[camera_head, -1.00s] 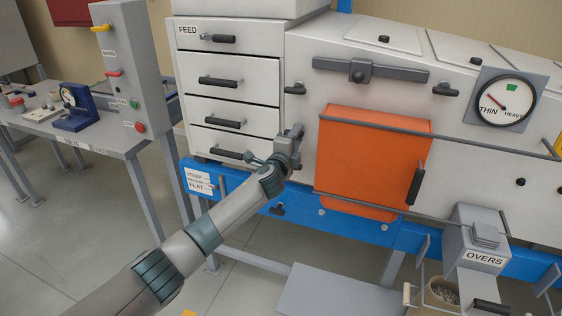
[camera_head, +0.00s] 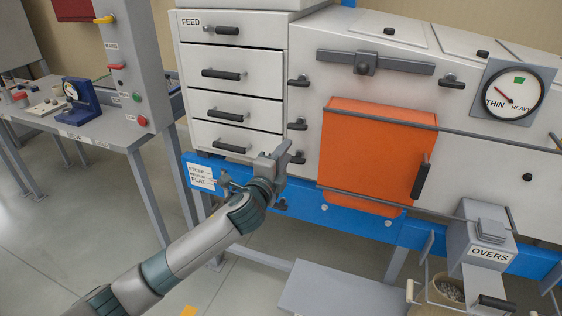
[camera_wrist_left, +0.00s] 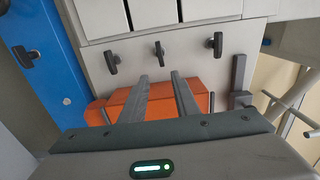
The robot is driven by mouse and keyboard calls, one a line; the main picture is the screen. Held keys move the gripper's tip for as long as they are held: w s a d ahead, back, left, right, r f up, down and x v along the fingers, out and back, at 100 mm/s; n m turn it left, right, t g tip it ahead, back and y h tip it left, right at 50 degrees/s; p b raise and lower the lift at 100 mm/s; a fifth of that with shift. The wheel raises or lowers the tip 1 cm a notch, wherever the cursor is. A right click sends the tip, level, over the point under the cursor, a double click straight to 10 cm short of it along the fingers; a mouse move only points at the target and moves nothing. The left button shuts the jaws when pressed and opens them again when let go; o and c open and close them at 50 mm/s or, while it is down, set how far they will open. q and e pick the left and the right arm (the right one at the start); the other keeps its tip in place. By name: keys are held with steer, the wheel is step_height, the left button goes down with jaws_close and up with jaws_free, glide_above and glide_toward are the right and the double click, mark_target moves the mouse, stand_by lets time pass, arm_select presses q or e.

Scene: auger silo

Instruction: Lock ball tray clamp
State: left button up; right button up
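Three black clamp levers are mounted in a column on the white panel between the drawers and the orange door: upper (camera_head: 298,82), middle (camera_head: 297,125) and lower (camera_head: 297,158). I cannot tell by label which is the ball tray clamp. My left gripper (camera_head: 280,153) is just left of the lower lever. In the left wrist view the gripper (camera_wrist_left: 160,78) has its two fingers apart and nothing between them. The middle lever (camera_wrist_left: 159,50) lies beyond the gap, with the lower lever (camera_wrist_left: 111,63) to its left and the upper lever (camera_wrist_left: 215,44) to its right. My right gripper is not in view.
White drawers (camera_head: 238,108) with black handles stand left of the levers. The orange door (camera_head: 375,150) with grey rails is at right. A blue beam (camera_head: 330,212) runs below and carries another black knob (camera_wrist_left: 26,57). An OVERS box (camera_head: 480,245) projects at lower right.

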arm_select(q)
steer(key=shift+v, duration=1.2)
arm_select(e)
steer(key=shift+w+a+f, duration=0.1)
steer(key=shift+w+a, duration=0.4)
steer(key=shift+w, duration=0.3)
